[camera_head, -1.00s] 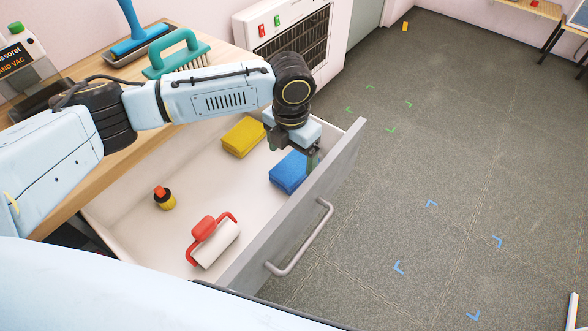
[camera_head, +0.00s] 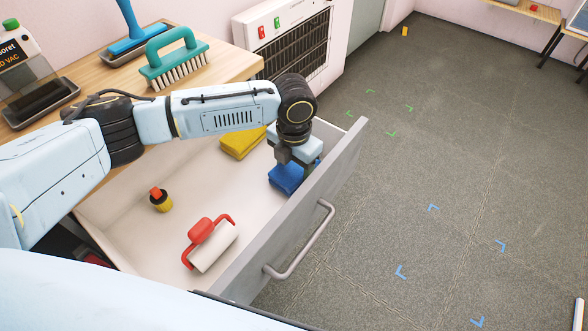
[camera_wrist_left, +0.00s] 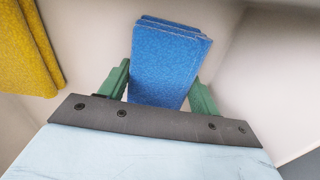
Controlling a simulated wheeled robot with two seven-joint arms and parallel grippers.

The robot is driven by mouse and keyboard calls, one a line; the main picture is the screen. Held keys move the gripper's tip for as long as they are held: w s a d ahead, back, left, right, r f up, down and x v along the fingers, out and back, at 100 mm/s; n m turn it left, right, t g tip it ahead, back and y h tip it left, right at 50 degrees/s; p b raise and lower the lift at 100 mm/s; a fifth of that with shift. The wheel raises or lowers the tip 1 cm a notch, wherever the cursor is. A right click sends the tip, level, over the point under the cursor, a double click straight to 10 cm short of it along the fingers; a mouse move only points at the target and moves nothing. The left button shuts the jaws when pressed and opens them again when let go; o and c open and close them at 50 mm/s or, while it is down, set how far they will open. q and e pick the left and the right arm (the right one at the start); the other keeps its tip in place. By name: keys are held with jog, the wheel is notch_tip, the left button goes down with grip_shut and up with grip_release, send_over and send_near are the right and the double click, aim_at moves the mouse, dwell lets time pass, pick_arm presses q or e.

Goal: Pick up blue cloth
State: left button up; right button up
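The blue cloth (camera_head: 286,178) is a folded stack lying in the open drawer, close to its front panel. It fills the middle of the left wrist view (camera_wrist_left: 168,62). My left gripper (camera_head: 293,168) points down over the cloth. In the left wrist view its two green fingers (camera_wrist_left: 160,92) stand apart, one on each side of the cloth. A small gap shows near the left finger; I cannot tell whether the right finger touches. The upper part of the cloth is hidden by the gripper in the head view. My right gripper is not in view.
The drawer (camera_head: 150,240) also holds a yellow cloth (camera_head: 240,143), a small red-and-yellow bottle (camera_head: 161,201) and a red-handled roller (camera_head: 212,245). The drawer's front panel (camera_head: 310,215) rises beside the gripper. A teal brush (camera_head: 175,62) stands on the counter.

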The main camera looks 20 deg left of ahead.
aim_at(294, 166)
pick_arm(q)
jog(key=c, duration=0.5)
jog(key=shift+o, duration=0.2)
